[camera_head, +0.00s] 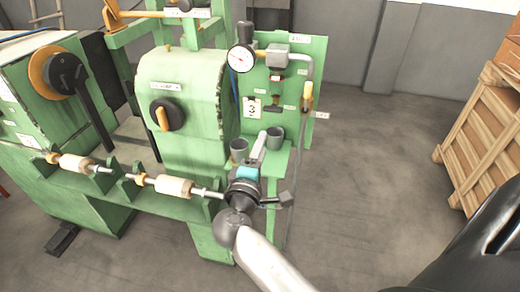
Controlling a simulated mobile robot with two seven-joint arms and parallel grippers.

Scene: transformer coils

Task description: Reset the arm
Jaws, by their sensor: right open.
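My right arm reaches up from the bottom middle, with a white link, a dark grey joint and a teal band at the wrist. Its right gripper (261,140) is open, pale grey and seen from behind, in front of the green machine's right side. It appears between two small grey cups (238,147) and (275,137); I cannot tell whether it touches either one. Nothing shows between its fingers, though the tips are small here. My left gripper is not in view.
The green machine (182,85) has a black knob with an orange pointer (165,115) and two pale coils (173,186) and (76,163) on a shaft. A gauge (241,59) sits on the green panel (308,52). A wooden crate (485,140) stands right; grey floor between is clear.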

